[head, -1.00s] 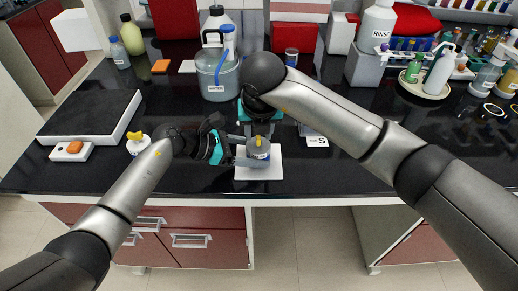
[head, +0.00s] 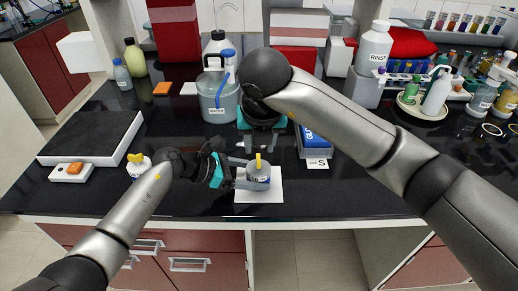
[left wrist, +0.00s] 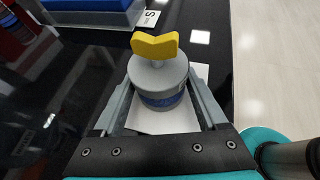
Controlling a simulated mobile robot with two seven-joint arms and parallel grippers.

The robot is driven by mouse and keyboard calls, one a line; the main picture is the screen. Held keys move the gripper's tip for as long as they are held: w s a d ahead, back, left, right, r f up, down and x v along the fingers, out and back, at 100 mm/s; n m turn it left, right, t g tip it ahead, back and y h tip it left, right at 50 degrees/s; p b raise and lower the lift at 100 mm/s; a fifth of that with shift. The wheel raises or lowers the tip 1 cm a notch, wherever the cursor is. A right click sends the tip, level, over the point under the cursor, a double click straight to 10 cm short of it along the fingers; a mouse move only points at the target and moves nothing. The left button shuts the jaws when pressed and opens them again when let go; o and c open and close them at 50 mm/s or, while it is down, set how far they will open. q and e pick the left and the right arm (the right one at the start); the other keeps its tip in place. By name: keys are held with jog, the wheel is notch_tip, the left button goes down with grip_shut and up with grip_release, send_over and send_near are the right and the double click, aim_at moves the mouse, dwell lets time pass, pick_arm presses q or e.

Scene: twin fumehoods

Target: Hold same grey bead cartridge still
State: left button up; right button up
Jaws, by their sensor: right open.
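The grey bead cartridge (head: 259,183), with a yellow wing-shaped top and a blue label band, stands upright on a white square pad (head: 260,198). It also shows in the left wrist view (left wrist: 158,80). My left gripper (head: 256,174) reaches in from the left with one finger on each side of the cartridge. In the left wrist view its fingertips (left wrist: 160,82) appear to touch the grey body. My right gripper (head: 263,142) is open and empty, pointing down just behind the cartridge, clear of its yellow top.
Another yellow-topped container (head: 138,167) stands left, partly behind my left arm. A blue box with an S card (head: 318,164) lies to the right of my right gripper. The counter's front edge is close.

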pick_arm(q)
jog(key=shift+o, duration=1)
jog(key=shift+r+p, duration=0.5)
jog(key=shift+r, duration=0.3)
jog(key=shift+o, duration=0.8)
